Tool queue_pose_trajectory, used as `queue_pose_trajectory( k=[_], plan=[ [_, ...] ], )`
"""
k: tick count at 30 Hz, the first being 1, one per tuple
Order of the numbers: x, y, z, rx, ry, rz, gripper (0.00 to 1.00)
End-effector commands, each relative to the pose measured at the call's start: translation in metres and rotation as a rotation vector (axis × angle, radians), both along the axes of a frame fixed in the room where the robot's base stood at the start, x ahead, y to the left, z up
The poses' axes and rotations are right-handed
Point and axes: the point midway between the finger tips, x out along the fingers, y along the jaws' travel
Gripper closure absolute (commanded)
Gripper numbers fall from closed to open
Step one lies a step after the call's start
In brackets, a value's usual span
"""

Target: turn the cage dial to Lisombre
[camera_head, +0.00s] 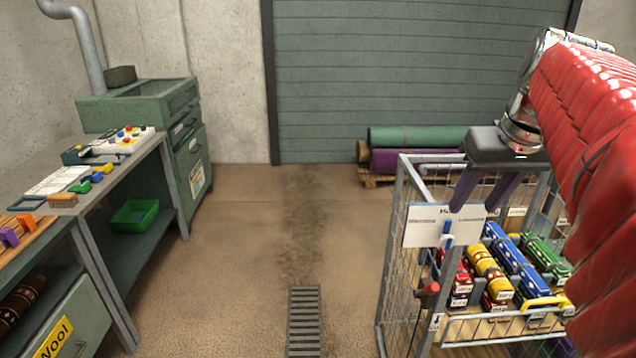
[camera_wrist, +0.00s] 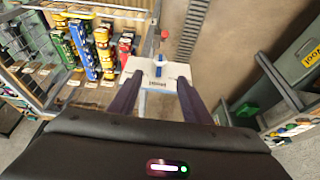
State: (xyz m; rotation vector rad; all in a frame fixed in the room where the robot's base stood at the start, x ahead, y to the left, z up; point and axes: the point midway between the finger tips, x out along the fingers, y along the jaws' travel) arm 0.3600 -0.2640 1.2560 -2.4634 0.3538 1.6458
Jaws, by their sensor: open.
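The cage dial is a white plate (camera_head: 420,231) on the near left corner of the wire cage (camera_head: 391,262). Its print is too small to read surely, with one label at each side and one at the top. A blue knob (camera_head: 447,228) stands out near the plate's middle; which label it points to I cannot tell. My gripper (camera_head: 474,207) is open, its dark purple fingers pointing down over the plate. In the wrist view the plate (camera_wrist: 172,73) and the knob (camera_wrist: 158,70) lie between the fingers (camera_wrist: 159,80), with space on both sides and no clear contact.
The cage holds rows of red, yellow, blue and green rolls (camera_head: 487,262). A red knob (camera_head: 430,288) sits on its left side. A workbench (camera_head: 120,168) and a green machine (camera_head: 165,108) stand at left. Floor with a drain grate (camera_head: 305,318) is clear between.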

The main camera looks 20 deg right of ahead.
Motion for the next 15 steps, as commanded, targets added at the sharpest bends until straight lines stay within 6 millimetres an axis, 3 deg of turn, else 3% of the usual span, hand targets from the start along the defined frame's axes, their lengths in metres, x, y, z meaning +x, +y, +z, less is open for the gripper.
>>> queue_pose_trajectory(
  k=[15],
  plan=[
    [0.025,-0.007,-0.065,0.003,0.003,0.002,0.56]
  ],
)
